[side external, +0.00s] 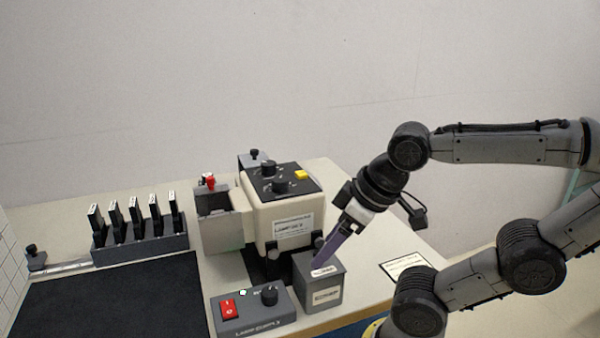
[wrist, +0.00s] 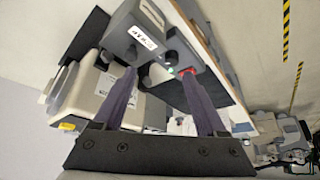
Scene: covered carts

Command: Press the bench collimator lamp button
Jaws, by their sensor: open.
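The bench collimator (side external: 262,222) is a cream housing with a black top panel carrying dark knobs and a yellow button (side external: 301,175). In the wrist view the cream housing (wrist: 90,98) is at left, with the yellow button (wrist: 67,127) low on it. In the wrist view my gripper (wrist: 158,72) is open, with nothing held.
A black rack (side external: 140,245) with several upright dark plates stands at left behind a black mat (side external: 110,295). A grey unit with a red knob (side external: 209,182) adjoins the collimator. A paper card (side external: 407,263) lies near the bench's right edge.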

